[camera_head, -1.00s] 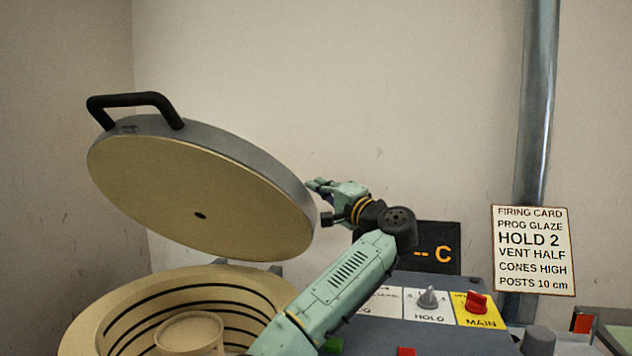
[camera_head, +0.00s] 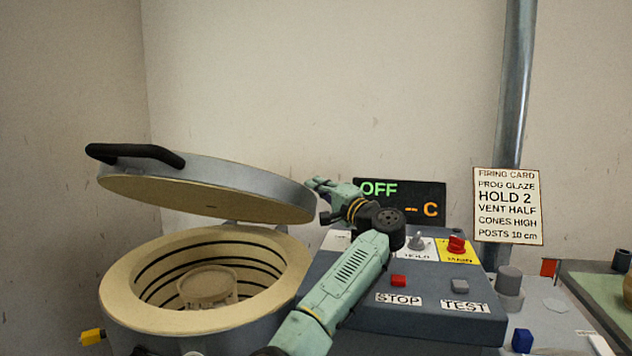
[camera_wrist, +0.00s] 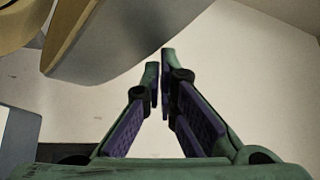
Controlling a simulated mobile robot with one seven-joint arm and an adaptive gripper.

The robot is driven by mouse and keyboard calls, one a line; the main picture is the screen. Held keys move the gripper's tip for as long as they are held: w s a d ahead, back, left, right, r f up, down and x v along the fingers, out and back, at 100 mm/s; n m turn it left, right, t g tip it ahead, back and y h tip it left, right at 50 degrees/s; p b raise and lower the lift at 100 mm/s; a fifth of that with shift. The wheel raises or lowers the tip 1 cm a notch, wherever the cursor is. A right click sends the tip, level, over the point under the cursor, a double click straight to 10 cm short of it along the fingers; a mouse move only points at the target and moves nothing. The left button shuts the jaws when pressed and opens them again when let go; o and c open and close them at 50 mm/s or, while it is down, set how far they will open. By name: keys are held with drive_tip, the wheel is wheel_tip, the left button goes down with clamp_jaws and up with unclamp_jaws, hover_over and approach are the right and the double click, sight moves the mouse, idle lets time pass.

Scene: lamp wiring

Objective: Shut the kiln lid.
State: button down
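The kiln lid (camera_head: 205,197) is a round grey disc with a pale underside and a black handle (camera_head: 135,153) at the left. It hangs open and tilted above the kiln (camera_head: 122,283), with a clear gap to the rim. A pale round piece (camera_head: 207,281) shows inside the kiln. My gripper (camera_head: 316,184) is by the lid's right edge, far from the handle. In the wrist view, my gripper's fingertips (camera_wrist: 160,72) are almost together with nothing between them. The large grey curved surface at upper left there looks like the lid (camera_wrist: 110,40), apart from the fingers.
The control panel (camera_head: 420,290), with STOP and TEST buttons, stands right of the kiln, under my arm. Behind it are a display (camera_head: 400,200) reading OFF, a firing card (camera_head: 508,206) and a metal pipe (camera_head: 513,90). The space left of the kiln looks mostly free.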

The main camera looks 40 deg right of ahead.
drive_tip(key=shift+s+a+f, duration=0.1)
drive_tip(key=shift+a+f, duration=0.1)
drive_tip(key=shift+f, duration=0.2)
idle(0.3)
